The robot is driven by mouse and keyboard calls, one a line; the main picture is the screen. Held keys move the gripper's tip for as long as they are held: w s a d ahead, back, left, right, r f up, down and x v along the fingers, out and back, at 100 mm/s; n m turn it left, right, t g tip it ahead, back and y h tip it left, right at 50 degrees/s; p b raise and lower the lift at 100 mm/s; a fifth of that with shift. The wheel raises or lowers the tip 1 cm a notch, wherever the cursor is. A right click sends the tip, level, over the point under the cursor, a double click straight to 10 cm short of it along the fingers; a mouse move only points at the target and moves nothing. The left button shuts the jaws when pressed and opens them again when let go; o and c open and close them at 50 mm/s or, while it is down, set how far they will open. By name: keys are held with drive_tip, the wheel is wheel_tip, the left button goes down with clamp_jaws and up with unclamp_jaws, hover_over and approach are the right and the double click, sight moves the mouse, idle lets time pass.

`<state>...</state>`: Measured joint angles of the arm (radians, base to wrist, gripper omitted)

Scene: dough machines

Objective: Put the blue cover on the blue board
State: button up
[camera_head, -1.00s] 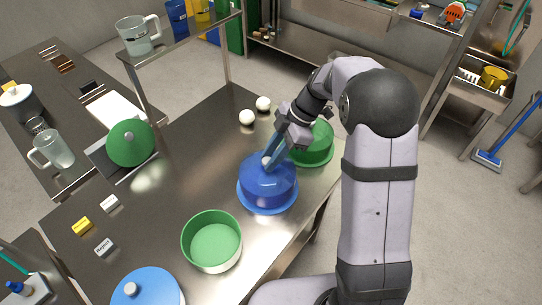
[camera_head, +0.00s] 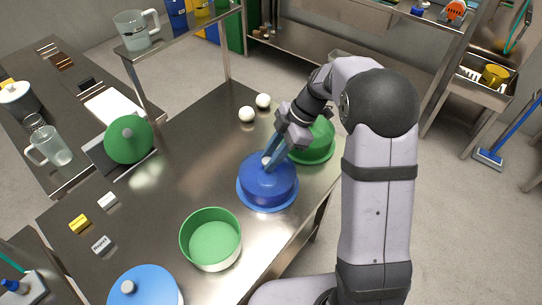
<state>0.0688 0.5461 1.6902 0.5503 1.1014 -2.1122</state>
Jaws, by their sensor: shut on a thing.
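The blue cover (camera_head: 268,188) is a dark blue dome with a pale knob on top. It sits at or just over the lighter blue round board (camera_head: 282,204), whose rim shows around its lower edge; I cannot tell whether they fully touch. My gripper (camera_head: 268,163) comes down from the upper right with its blue fingers shut on the cover's knob. The fingers partly hide the knob.
A green cover on a green board (camera_head: 316,145) stands close behind to the right. A green-lined bowl (camera_head: 211,240) and a lighter blue round lid (camera_head: 148,288) are in front. Two white balls (camera_head: 247,114) lie behind.

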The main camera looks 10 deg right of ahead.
drive_tip(key=o, duration=1.1)
drive_tip(key=b+v, duration=0.2)
drive_tip(key=v, duration=0.5)
drive_tip(key=shift+r, duration=0.2)
